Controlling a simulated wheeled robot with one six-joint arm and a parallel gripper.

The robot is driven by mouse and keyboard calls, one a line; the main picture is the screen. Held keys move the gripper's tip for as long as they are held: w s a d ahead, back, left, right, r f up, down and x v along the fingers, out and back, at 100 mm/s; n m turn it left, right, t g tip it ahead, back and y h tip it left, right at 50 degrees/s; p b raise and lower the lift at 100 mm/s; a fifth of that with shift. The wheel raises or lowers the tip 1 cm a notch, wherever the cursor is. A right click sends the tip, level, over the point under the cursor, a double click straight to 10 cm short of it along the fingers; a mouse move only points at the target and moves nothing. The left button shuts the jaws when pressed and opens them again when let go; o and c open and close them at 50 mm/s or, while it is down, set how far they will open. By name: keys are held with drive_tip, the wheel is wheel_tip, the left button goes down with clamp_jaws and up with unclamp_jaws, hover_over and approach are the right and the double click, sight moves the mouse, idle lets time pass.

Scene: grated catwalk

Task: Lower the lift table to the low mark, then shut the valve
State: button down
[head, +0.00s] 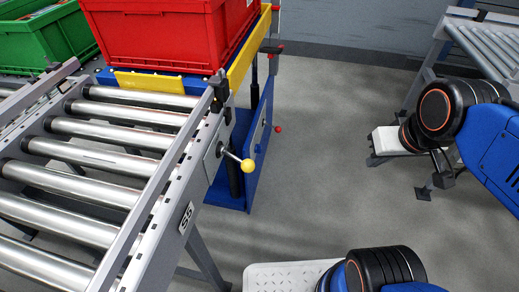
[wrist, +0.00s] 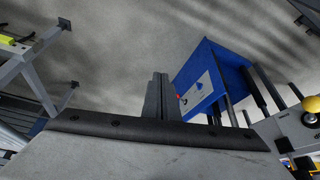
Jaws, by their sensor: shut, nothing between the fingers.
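The blue lift table (head: 253,165) has a yellow top edge (head: 252,45) and bears a red crate. A post (head: 277,22) with red and dark marks rises at its right corner. A red knob (head: 277,129) sticks out of its side. My gripper (wrist: 160,78) is shut and empty, apart from the controls. In the head view my arm is at the right.
A roller conveyor (head: 100,145) marked S5 stands left, with a yellow-knobbed lever (head: 246,166) jutting from its side. A green crate (head: 45,40) sits behind. Another roller conveyor (head: 480,45) stands at the upper right. The grey floor (head: 335,150) between them is clear.

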drive_tip(key=c, duration=1.8)
unclamp_jaws()
drive_tip(key=shift+c, duration=0.2)
drive_tip(key=w+a+f+m+g+y, duration=0.4)
drive_tip(key=w+a+f+m+y, duration=0.15)
drive_tip(key=w+f, duration=0.35)
drive_tip(key=w+a+f+m+g+y, duration=0.45)
drive_tip(key=w+f+y, duration=0.2)
drive_tip(key=w, duration=0.45)
drive_tip(key=m+t+y, duration=0.5)
drive_tip(key=m+t, duration=0.3)
drive_tip(key=m, duration=0.3)
approach(258, 149)
drive_tip(key=x, duration=0.6)
drive_tip(key=shift+w+a, duration=0.25)
drive_tip(key=shift+w, duration=0.1)
clamp_jaws()
